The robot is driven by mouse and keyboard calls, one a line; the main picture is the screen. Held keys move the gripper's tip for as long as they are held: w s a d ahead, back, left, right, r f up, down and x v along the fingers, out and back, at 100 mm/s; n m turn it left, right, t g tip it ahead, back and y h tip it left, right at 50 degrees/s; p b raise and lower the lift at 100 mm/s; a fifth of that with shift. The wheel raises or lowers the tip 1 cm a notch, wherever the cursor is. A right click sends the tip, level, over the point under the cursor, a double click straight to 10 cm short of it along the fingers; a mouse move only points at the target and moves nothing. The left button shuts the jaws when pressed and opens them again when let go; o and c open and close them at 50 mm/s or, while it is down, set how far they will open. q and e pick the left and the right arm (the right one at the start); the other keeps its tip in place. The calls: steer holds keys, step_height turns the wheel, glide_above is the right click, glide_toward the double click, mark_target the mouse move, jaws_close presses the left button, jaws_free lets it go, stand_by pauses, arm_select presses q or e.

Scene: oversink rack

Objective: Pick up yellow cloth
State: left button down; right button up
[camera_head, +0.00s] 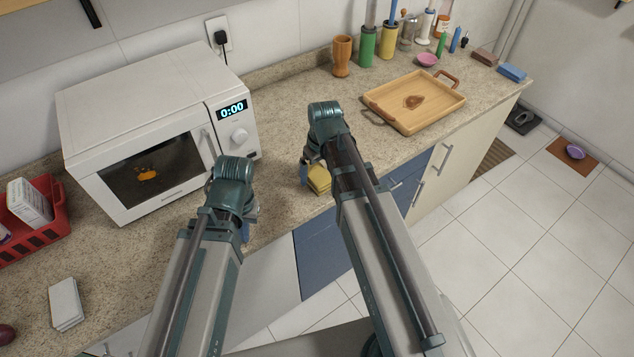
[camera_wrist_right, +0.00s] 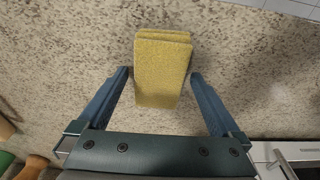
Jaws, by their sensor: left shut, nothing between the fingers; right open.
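The yellow cloth (camera_head: 319,179) is a folded, thick stack on the speckled countertop near its front edge, partly hidden behind my right arm in the head view. In the right wrist view the yellow cloth (camera_wrist_right: 161,72) lies ahead, its near end between the two blue fingers. My right gripper (camera_wrist_right: 159,76) is open, with a gap on each side of the cloth. In the head view the right gripper (camera_head: 306,172) is mostly hidden by its wrist. My left gripper (camera_head: 246,228) is shut and empty by the counter edge, below the microwave, and is mostly hidden by its wrist.
A white microwave (camera_head: 150,130) stands at the left. A wooden tray (camera_head: 385,112) lies on the counter to the right. A brown cup (camera_head: 342,56) and several utensil holders line the back wall. A red basket (camera_head: 30,240) is at far left. Counter around the cloth is clear.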

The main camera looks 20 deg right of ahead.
arm_select(q)
steer(key=shift+f, duration=0.1)
arm_select(e)
steer(key=shift+f, duration=0.1)
steer(key=c, duration=1.4)
